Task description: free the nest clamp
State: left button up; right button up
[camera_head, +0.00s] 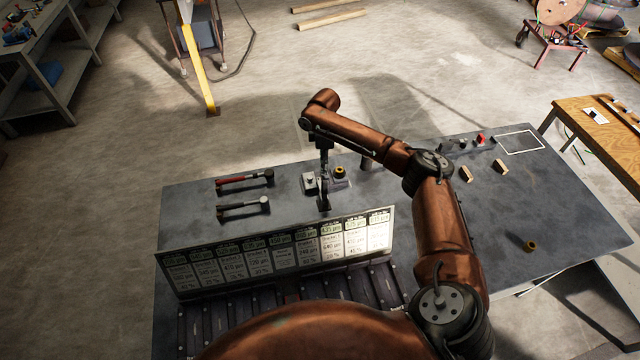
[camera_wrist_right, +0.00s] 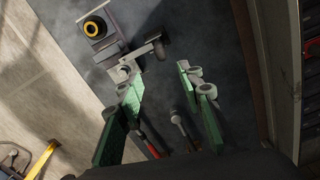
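The nest clamp (camera_head: 309,183) is a small pale block on the grey bench, just left of the nest (camera_head: 340,182), which holds a yellow-and-black ring (camera_head: 340,171). In the right wrist view the clamp (camera_wrist_right: 125,70) has a lever with a dark knob (camera_wrist_right: 161,48); the ring (camera_wrist_right: 93,28) sits beyond it. My right gripper (camera_head: 323,199) hangs beside the clamp. In the wrist view its green-padded fingers (camera_wrist_right: 157,75) are apart with nothing gripped between them; the dark knob is just beyond the tips. I cannot tell whether they touch the clamp. My left gripper is out of view.
A red-handled hammer (camera_head: 243,181) and another hammer (camera_head: 242,208) lie left of the clamp. A label board (camera_head: 280,250) stands in front. Two wooden blocks (camera_head: 483,170) and a loose yellow ring (camera_head: 530,245) lie right of my arm. The right bench top is mostly clear.

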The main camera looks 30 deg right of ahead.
jog(key=b, duration=0.5)
send_over(325, 181)
notch_tip(325, 181, down, 5)
jog(key=shift+w+f, duration=0.1)
jog(key=shift+f, duration=0.35)
jog(key=shift+s+f+p, duration=0.25)
jog(key=shift+f+p, duration=0.05)
jog(key=shift+f, duration=0.95)
jog(key=f, duration=0.3)
jog(key=shift+w+f, duration=0.2)
jog(key=shift+f, duration=0.15)
jog(key=shift+s+f, duration=0.1)
jog(key=shift+f, duration=0.55)
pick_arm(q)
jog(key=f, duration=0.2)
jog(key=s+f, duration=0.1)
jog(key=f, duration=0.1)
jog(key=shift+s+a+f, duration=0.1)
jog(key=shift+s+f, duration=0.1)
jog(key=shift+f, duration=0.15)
pick_arm(e)
jog(key=shift+c, duration=0.6)
